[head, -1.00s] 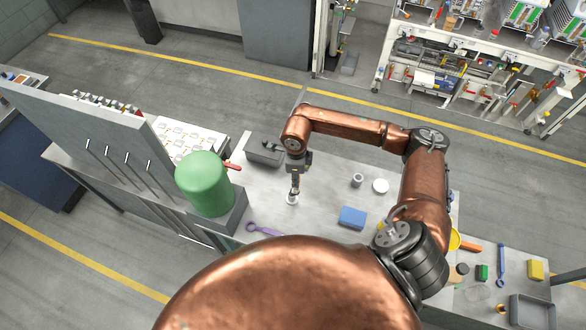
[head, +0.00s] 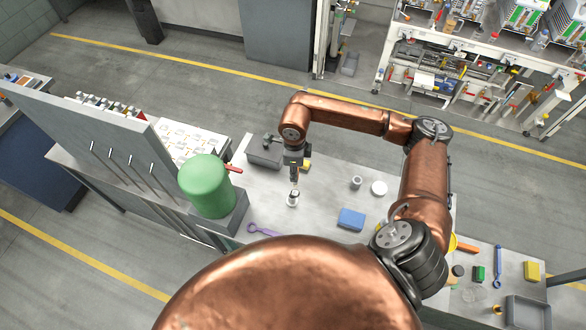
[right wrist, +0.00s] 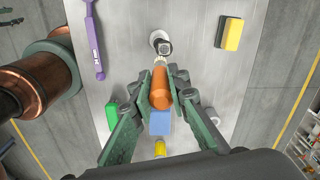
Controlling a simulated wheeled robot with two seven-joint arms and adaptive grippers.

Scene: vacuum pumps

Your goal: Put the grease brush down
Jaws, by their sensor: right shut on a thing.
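The grease brush (right wrist: 161,87) has an orange handle, a pale neck and a dark end. My right gripper (right wrist: 161,96) is shut on its handle. In the head view this gripper (head: 294,178) is over the grey bench top, and the brush is too small there to make out clearly. A white round piece (right wrist: 157,36) is at the brush's far end; it shows below the gripper in the head view (head: 293,200). I cannot tell whether the brush touches it. My left gripper is not in view.
A purple wrench (head: 262,230) and a blue block (head: 351,219) lie on the bench (head: 325,205). A grey bin (head: 263,155), a white disc (head: 379,188) and a small grey ring (head: 356,182) are nearby. A green tank (head: 206,187) stands left.

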